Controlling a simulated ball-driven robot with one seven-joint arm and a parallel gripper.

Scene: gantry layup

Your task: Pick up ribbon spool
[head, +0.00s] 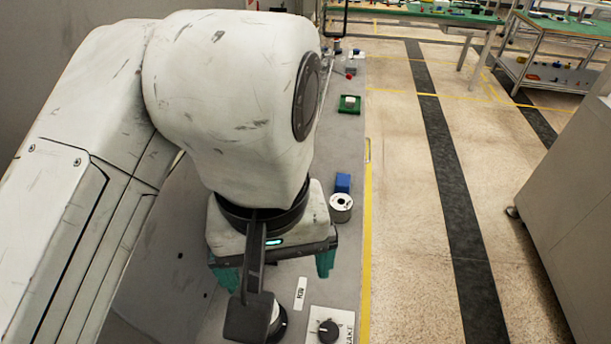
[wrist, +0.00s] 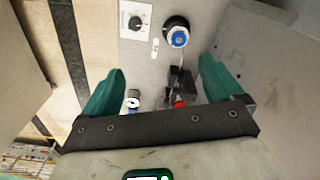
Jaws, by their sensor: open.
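A pale spool with a dark hole (head: 341,208), which looks like the ribbon spool, stands on the grey work surface near its right edge. In the wrist view the spool (wrist: 132,95) shows small, just inside the left teal finger, which stands close to it in the picture. My gripper (head: 275,270) is open, its two teal fingers wide apart, pointing down over the surface. In the wrist view my gripper (wrist: 163,68) has nothing between its fingertips. In the head view my arm hides part of the surface.
A blue block (head: 343,183) stands right behind the spool. A knob panel (head: 329,326) and a small label (head: 300,293) are at the near end. A black round fitting with a blue-and-white centre (wrist: 178,38) and a red item (wrist: 180,103) show too. A green tray (head: 349,104) lies farther back.

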